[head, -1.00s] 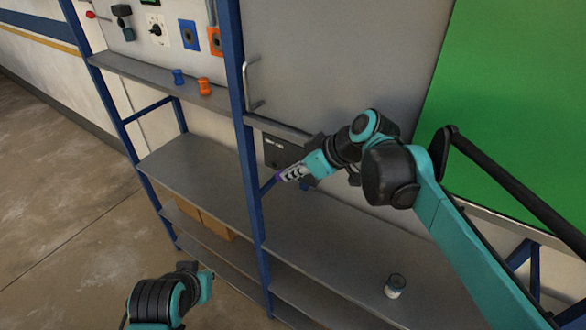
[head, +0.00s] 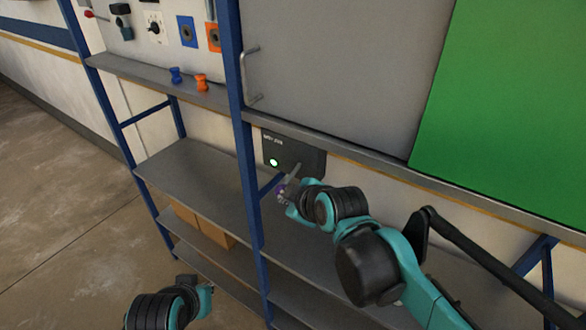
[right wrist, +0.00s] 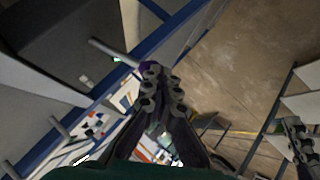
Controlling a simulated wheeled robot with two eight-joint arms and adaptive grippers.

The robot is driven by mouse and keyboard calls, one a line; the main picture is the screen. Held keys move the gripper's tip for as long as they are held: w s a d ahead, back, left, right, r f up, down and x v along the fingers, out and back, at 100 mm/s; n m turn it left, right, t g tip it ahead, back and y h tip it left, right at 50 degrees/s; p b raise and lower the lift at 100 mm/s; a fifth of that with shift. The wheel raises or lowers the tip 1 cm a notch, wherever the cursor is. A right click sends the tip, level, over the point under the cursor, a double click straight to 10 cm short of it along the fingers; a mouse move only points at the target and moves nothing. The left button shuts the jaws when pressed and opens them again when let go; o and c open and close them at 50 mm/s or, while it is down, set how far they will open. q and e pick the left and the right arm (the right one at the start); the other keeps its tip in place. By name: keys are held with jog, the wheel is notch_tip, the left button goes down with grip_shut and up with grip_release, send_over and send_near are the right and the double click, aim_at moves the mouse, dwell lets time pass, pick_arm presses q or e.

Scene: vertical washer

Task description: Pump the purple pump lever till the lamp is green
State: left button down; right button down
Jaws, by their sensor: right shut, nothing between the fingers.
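The pump box (head: 308,157) is a dark panel below the grey door. Its round lamp (head: 273,162) glows green. The pump lever (head: 281,189) shows its purple end at my right gripper (head: 287,192); its grey rod runs up toward the box. In the right wrist view the purple end (right wrist: 147,66) is at the tips of my right gripper (right wrist: 158,76), partly covered by them. The fingers are shut with nothing between them; whether they touch the lever I cannot tell. My left gripper (head: 207,286) is low at the left, far from the lever; its finger state is unclear.
A blue shelf post (head: 246,190) stands just left of the lever. The grey shelf (head: 190,180) to its left is bare. Blue and orange knobs (head: 202,82) sit on the upper ledge. Cardboard boxes (head: 205,226) lie on a lower shelf.

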dwell(0.3)
jog(key=shift+r+p, duration=0.75)
jog(key=shift+r, duration=0.1)
